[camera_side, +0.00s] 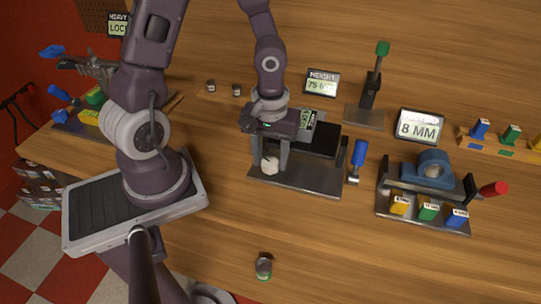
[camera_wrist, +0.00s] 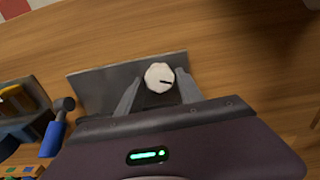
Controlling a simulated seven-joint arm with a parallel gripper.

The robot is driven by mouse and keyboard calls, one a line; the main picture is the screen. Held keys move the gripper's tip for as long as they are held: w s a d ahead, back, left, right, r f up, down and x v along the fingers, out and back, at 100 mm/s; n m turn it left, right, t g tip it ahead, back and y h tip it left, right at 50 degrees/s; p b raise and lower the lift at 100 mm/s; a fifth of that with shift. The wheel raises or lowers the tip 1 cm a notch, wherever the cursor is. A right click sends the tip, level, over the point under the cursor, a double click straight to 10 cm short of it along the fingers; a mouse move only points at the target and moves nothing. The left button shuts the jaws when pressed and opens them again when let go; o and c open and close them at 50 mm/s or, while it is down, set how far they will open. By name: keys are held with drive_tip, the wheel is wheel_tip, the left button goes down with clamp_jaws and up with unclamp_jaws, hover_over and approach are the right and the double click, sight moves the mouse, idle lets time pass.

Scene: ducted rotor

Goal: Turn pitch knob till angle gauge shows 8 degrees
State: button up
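The pitch knob (camera_side: 269,166) is a white faceted knob at the front left of a dark metal fixture plate (camera_side: 312,181). In the wrist view the knob (camera_wrist: 157,72) shows a dark pointer mark towards its right side. My gripper (camera_side: 270,162) points down over it with one finger on each side. In the wrist view my gripper (camera_wrist: 158,76) is open, with small gaps between the fingers and the knob. A small display (camera_side: 307,119), perhaps the angle gauge, stands behind my gripper; it is tilted and partly hidden, and I cannot read it.
A blue-handled tool (camera_side: 358,157) is just right of the fixture. A blue clamp fixture (camera_side: 433,168) with coloured blocks stands further right. A small can (camera_side: 263,266) stands in front.

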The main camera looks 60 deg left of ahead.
sight(271, 162)
clamp_jaws()
drive_tip(key=m, duration=0.4)
drive_tip(key=shift+o, duration=2.4)
unclamp_jaws()
wheel_tip(271, 162, up, 7)
drive_tip(key=shift+r, duration=0.1)
